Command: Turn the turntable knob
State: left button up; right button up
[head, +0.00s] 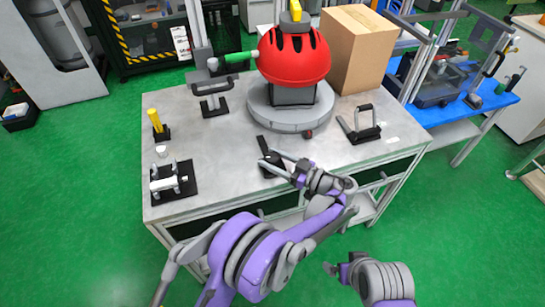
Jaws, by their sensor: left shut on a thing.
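The turntable (262,117) is a round grey disc on the grey workbench, with a red helmet (293,62) mounted on a dark block on top. A small dark red knob (308,134) shows at the disc's front rim. My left gripper (277,164) is at the bench's front middle, shut on a small black fitting (264,147) with an upright lever, in front of the turntable and apart from its rim. The gripper fingers hide part of this fitting. My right gripper (335,270) is low in front of the bench, away from everything; its jaw opening is unclear.
A black clamp with a green handle (238,57) stands behind left on the bench (215,150). A yellow-handled tool (155,120) and a white-and-black fixture (168,183) are at the left. A black handle (362,125) is at the right, a cardboard box (357,50) behind.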

pick_arm(q)
jog(key=shift+n+g+y, duration=0.6)
jog(key=shift+n+g, duration=0.2)
jog(key=shift+g, duration=0.6)
jog(key=o, duration=1.4)
jog(key=shift+a, duration=0.1)
jog(key=shift+c, duration=0.2)
jog(key=v, duration=1.1)
jog(key=shift+p, duration=0.45)
jog(key=shift+f, duration=0.1)
